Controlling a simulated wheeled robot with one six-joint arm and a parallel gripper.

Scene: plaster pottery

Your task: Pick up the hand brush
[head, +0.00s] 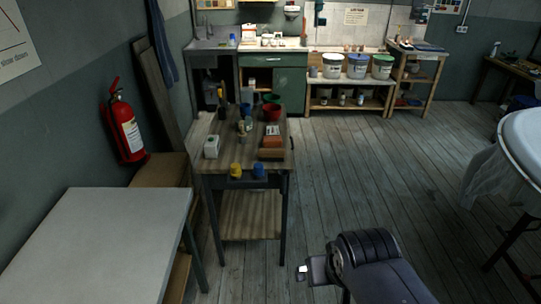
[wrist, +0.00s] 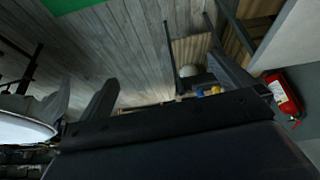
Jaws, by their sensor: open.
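I cannot make out the hand brush for certain in either view. A wooden work table (head: 225,130) in the head view carries several small items, and the brush may be among them, too small to tell. A reddish-brown block-like item (head: 272,141) lies near its right edge. My gripper (head: 303,271) is at the lower middle of the head view, in front of the work table and to its right, apart from it. In the wrist view my gripper (wrist: 160,75) has its two fingers spread wide with nothing between them.
A pale table (head: 110,230) stands at the lower left. A fire extinguisher (head: 127,128) hangs on the left wall. A white round-topped table (head: 523,140) is at the right. Shelves with tubs (head: 357,67) line the back. The plank floor (head: 390,170) between is clear.

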